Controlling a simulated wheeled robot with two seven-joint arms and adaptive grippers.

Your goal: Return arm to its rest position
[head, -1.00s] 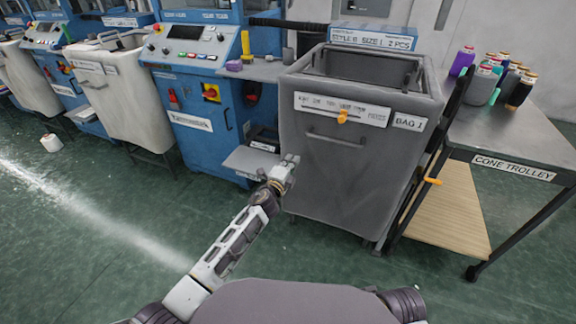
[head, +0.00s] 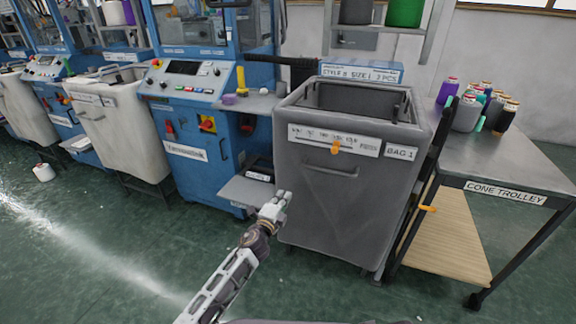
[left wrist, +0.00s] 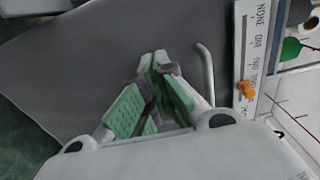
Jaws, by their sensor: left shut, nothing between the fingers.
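My left arm comes up from the bottom of the head view. Its gripper (head: 282,199) is in front of the lower left part of the grey bag bin marked BAG 1 (head: 325,205). In the left wrist view the gripper (left wrist: 158,62) has its green-padded fingers together at the tips, shut and empty. The bin's grey front (left wrist: 110,35) fills much of that view behind the fingers, with its handle (left wrist: 207,75) and the orange slider (left wrist: 246,90) on the label strip to the right. I cannot tell the exact gap between gripper and bin. My right gripper is not in view.
A blue knitting machine (head: 195,150) stands left of the bin, with a grey low shelf (head: 243,193) near the gripper. The cone trolley (head: 530,160) with several yarn cones stands right. A white cone (head: 43,172) lies on the floor. The green floor (head: 120,245) at left is open.

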